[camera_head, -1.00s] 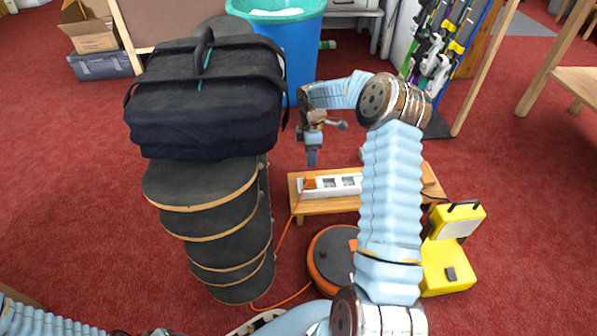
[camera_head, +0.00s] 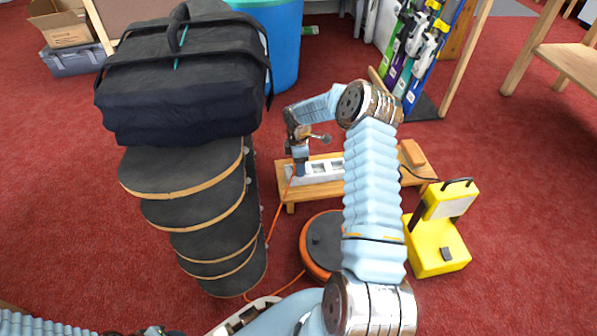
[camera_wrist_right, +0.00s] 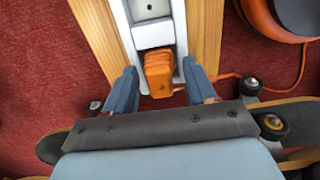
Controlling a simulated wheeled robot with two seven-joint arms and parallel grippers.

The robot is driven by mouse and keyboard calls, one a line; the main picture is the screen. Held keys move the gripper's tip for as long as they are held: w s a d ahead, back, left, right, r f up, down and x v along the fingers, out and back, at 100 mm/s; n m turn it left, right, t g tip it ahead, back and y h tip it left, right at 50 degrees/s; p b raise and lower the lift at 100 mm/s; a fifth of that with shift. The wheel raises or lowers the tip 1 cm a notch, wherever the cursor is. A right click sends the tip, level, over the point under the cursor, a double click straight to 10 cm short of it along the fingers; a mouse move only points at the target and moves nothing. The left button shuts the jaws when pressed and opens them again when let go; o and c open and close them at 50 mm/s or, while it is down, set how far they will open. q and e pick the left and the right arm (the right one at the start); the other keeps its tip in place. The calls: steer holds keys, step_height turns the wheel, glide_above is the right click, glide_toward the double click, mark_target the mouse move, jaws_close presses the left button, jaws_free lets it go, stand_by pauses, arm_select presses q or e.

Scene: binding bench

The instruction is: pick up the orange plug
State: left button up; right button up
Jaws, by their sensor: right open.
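The orange plug (camera_wrist_right: 158,74) sits at the end of the white socket strip (camera_wrist_right: 152,32) in the right wrist view, with its orange cord running off to the right. My right gripper (camera_wrist_right: 155,88) is open, with one blue finger on each side of the plug and visible gaps between. In the head view my right gripper (camera_head: 300,166) is down at the left end of the socket strip (camera_head: 325,169) and hides the plug. Of my left arm, only a part shows at the bottom left of the head view; its fingers cannot be made out.
The strip lies on a low wooden bench (camera_head: 322,190). An orange cable reel (camera_head: 318,245) and a yellow work lamp (camera_head: 438,240) stand on the red carpet. A stack of skateboards (camera_head: 180,170) with a black bag (camera_head: 180,90) on it rises close to the left.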

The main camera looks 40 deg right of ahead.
steer(key=shift+f, duration=0.3)
steer(key=c, duration=0.9)
steer(key=shift+r, duration=0.1)
steer(key=shift+r, duration=0.1)
steer(key=shift+r, duration=0.25)
step_height(320, 180, up, 2)
steer(key=shift+r+p, duration=0.2)
steer(key=shift+p, duration=0.3)
steer(key=s+a+r+p, duration=0.1)
steer(key=s+r, duration=0.2)
steer(key=s, duration=0.1)
steer(key=s+r+p, duration=0.1)
steer(key=s+r, duration=0.2)
steer(key=s, duration=0.2)
steer(key=s+a+r+p, duration=0.1)
steer(key=s+r, duration=0.2)
steer(key=s, duration=0.1)
steer(key=shift+s+a+r, duration=0.3)
steer(key=shift+s+r, duration=0.05)
steer(key=shift+r, duration=0.05)
